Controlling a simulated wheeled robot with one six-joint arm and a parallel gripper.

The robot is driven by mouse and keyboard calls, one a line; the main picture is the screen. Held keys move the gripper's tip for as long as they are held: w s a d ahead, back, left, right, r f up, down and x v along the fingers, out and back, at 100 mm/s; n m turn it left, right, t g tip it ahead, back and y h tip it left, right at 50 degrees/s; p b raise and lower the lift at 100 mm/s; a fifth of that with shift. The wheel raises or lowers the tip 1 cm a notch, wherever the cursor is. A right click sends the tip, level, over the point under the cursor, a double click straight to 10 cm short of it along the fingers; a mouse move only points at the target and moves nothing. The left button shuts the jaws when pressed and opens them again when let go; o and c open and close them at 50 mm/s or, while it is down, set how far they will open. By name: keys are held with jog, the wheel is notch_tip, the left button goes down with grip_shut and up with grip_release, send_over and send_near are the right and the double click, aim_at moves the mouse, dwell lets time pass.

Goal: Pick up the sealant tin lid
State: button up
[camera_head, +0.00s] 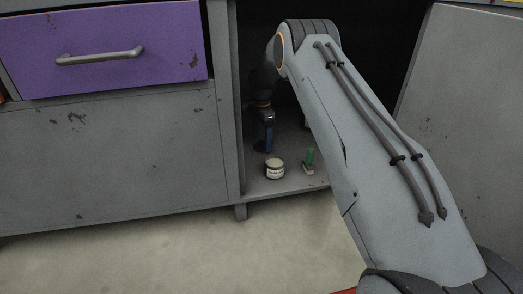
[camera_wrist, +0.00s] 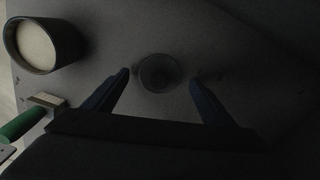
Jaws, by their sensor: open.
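A small round grey piece with a raised rim, which looks like the sealant tin lid (camera_wrist: 160,73), lies on the cabinet floor in the wrist view. My gripper (camera_wrist: 160,76) is open, with its two blue fingers on either side of this piece. A gap shows between each fingertip and the rim, and the gripper looks empty. In the head view my gripper (camera_head: 264,146) reaches down inside the cabinet, and the lid cannot be made out there. An open tin with a pale inside (camera_head: 275,168) stands in front of it; it also shows in the wrist view (camera_wrist: 37,46).
The cabinet's left wall (camera_head: 226,110) and open door (camera_head: 460,120) bound the opening. A purple drawer (camera_head: 100,45) is shut. The cabinet interior is dark.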

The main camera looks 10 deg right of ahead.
jog(key=shift+f, duration=0.65)
jog(key=c, duration=1.1)
jog(key=shift+r, duration=0.15)
